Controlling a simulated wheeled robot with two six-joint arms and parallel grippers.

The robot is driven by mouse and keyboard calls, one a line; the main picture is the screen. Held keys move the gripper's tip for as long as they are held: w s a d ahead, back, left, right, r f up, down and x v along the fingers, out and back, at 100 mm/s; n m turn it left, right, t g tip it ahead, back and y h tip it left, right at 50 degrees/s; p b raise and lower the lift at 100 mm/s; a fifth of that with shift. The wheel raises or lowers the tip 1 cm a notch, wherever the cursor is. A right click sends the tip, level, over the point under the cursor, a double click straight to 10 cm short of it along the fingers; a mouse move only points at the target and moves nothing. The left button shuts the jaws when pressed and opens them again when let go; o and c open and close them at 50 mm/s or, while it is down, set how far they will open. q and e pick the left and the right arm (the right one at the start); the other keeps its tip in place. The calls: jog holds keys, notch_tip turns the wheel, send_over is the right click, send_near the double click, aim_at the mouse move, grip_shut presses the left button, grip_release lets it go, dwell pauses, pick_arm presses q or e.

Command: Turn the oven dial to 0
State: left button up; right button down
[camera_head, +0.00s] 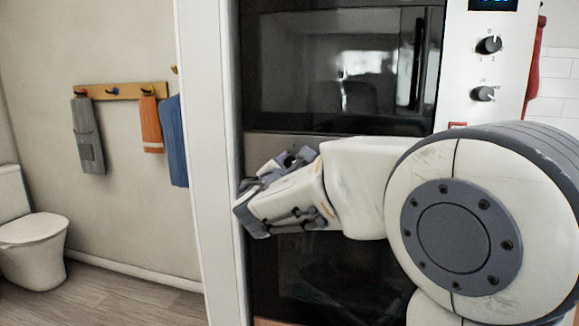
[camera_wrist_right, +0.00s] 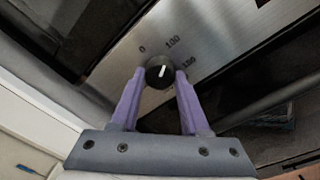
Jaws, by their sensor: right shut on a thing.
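The oven dial (camera_wrist_right: 158,80) is a round black knob with a white mark, set on a brushed steel panel (camera_wrist_right: 215,30). The panel prints 0, 100 and 150 around it. The white mark points up, close to the 100 and to the right of the 0. My right gripper (camera_wrist_right: 160,73) is shut on the dial, with one purple finger on each side. In the head view my right gripper (camera_head: 285,195) reaches left across the oven front and hides the dial. My left gripper is not in view.
A microwave (camera_head: 330,65) with a dark glass door sits above the oven. Its two black knobs (camera_head: 489,44) are at the right. The dark oven door (camera_head: 325,275) is below my arm. A white side panel (camera_head: 207,150) stands close to the left of my gripper.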

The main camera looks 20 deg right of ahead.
jog(key=shift+n, duration=1.4)
jog(key=n+p, duration=0.1)
jog(key=n, duration=0.1)
jog(key=shift+r+n+g, duration=0.1)
jog(key=shift+n+g, duration=0.2)
jog(key=n+p, duration=0.1)
jog(key=n, duration=0.1)
jog(key=shift+n, duration=0.3)
jog(key=shift+n+p, duration=0.85)
jog(key=shift+n, duration=1.05)
jog(key=shift+c, duration=1.9)
grip_release()
